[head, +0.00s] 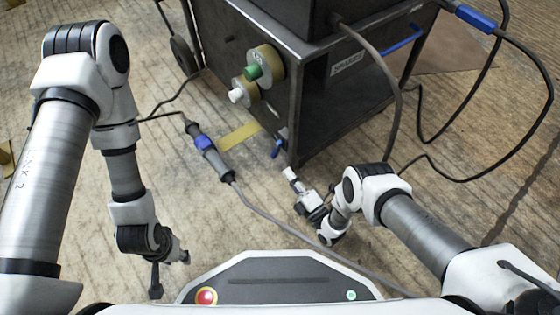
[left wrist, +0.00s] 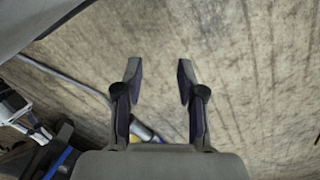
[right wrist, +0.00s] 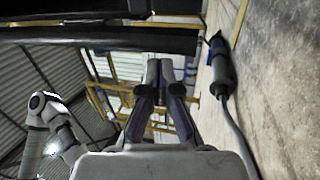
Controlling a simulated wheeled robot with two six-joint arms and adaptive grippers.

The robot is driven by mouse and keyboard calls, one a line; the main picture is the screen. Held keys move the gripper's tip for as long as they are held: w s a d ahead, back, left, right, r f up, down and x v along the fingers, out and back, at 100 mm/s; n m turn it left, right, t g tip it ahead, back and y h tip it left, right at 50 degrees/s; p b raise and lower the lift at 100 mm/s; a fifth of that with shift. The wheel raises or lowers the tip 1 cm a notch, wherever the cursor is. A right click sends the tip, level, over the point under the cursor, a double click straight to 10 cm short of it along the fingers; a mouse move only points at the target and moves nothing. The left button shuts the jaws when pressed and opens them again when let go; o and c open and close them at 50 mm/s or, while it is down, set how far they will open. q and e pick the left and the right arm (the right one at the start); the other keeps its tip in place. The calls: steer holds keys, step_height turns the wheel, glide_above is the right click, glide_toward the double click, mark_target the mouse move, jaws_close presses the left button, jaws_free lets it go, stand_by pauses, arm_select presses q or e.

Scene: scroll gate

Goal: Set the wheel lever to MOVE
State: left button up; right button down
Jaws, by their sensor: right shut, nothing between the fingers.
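A small blue lever (head: 278,148) is at the lower front corner of the dark metal cart (head: 340,108), close to the floor. I take it for the wheel lever; its marking is too small to read. My right gripper (head: 289,173) is just below and right of it in the head view, apart from it in the picture. In the right wrist view the right gripper's fingers (right wrist: 159,65) are together and empty. My left gripper (head: 172,272) is low at the left, far from the cart. In the left wrist view its fingers (left wrist: 158,70) are spread and empty over bare floor.
A dark cable connector with a blue band (head: 205,146) lies on the floor left of the lever, its grey cable running toward me. Yellow tape (head: 240,137) is beside it. Round knobs (head: 264,64) stick out of the cart. Black cables loop at right.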

steer(key=v, duration=0.5)
arm_select(q)
steer(key=shift+c, duration=0.2)
